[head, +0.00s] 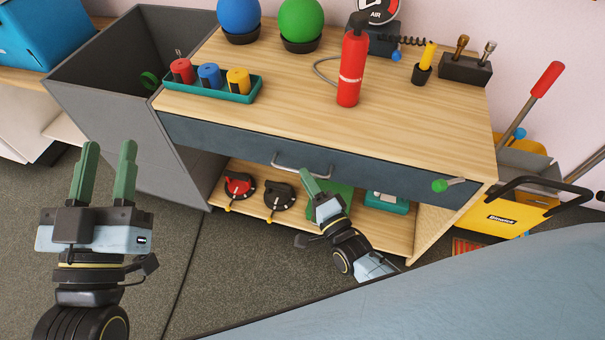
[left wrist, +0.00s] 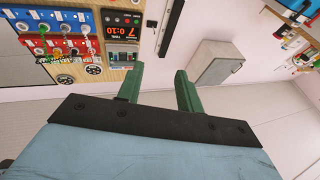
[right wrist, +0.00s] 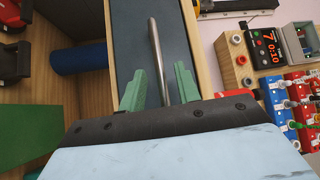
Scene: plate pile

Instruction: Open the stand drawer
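The stand drawer (head: 230,140) has a dark blue-grey front below the wooden top and looks closed. Its metal bar handle (head: 290,168) is at the middle of the front. My right gripper (head: 312,183) is just in front of the handle. In the right wrist view the handle (right wrist: 155,45) runs lengthwise between the two green fingertips, which stand apart on either side of it. Whether they touch it is not clear. My left gripper (head: 109,146) is open and empty, raised at the left, away from the stand.
The stand top (head: 300,100) carries a red extinguisher (head: 352,70), a teal tray (head: 243,97) with several coloured pieces, and balls. The lower shelf (head: 250,206) holds several items. A grey bin (head: 120,110) adjoins on the left. A yellow bucket (head: 495,218) stands right.

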